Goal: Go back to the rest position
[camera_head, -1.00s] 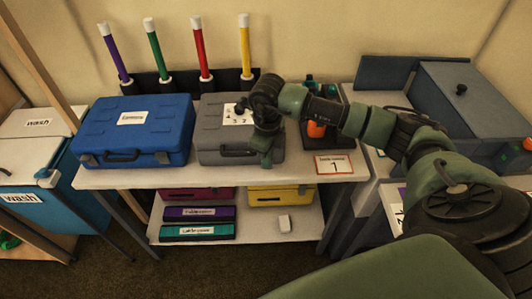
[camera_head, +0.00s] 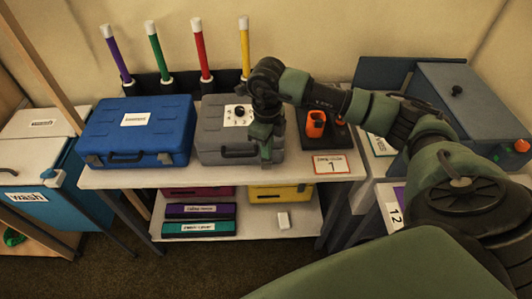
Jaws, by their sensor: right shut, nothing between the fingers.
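My right gripper (camera_head: 266,150) is shut and empty. It points down in front of the right side of the grey case (camera_head: 220,147) on the table's upper shelf, and hides part of that case. I cannot tell whether it touches the case. My right arm reaches in from the right over the table. My left gripper does not show.
A blue case (camera_head: 135,133) stands left of the grey one. An orange object (camera_head: 316,123) sits on a dark base, behind a card marked 1 (camera_head: 333,165). The lower shelf (camera_head: 262,222) holds several boxes. A grey-blue machine (camera_head: 470,105) stands at right.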

